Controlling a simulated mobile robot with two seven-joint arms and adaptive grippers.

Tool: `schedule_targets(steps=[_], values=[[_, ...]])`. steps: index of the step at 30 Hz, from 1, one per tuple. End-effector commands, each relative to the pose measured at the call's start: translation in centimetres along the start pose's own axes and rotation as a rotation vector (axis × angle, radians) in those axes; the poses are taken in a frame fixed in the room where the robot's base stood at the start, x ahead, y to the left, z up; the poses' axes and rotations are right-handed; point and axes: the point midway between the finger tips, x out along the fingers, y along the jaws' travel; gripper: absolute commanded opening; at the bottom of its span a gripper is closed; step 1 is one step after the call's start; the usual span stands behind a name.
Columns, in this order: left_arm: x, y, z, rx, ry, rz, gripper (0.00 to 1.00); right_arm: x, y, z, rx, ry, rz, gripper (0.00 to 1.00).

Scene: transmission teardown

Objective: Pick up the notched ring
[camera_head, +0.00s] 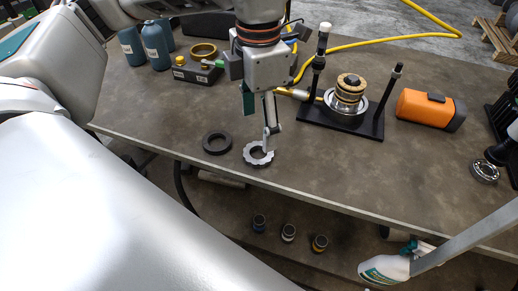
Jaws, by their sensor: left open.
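The notched ring (249,157) is light grey metal with notches around its rim. It lies flat near the front edge of the workbench (330,170). My left gripper (269,142) points down from above, with its fingertips at the ring's right side. It is open, and part of the ring is hidden behind a finger. I cannot tell whether the finger touches the ring. A plain dark ring (217,143) lies just to the left of the notched one. My right gripper is not in view.
A black press fixture (345,123) holding a stacked gear part stands behind to the right. An orange case (425,109) and a bearing (485,172) lie further right. Blue bottles (156,45) and a brass ring (204,50) are at the back left. The bench's front middle is clear.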

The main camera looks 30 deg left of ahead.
Motion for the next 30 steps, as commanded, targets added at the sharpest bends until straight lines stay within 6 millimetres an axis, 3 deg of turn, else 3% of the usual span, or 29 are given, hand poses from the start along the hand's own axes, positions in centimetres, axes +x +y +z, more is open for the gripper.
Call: schedule_targets(steps=[16, 26, 30], values=[[6.3, -0.5, -0.3, 0.004, 0.003, -0.006, 0.66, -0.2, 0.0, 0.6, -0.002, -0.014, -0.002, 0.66], [6.9, -0.5, -0.2, 0.004, 0.001, -0.005, 0.66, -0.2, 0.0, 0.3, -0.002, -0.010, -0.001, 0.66], [6.9, -0.5, -0.2, 0.004, 0.001, -0.005, 0.30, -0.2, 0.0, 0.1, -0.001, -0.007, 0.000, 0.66]])
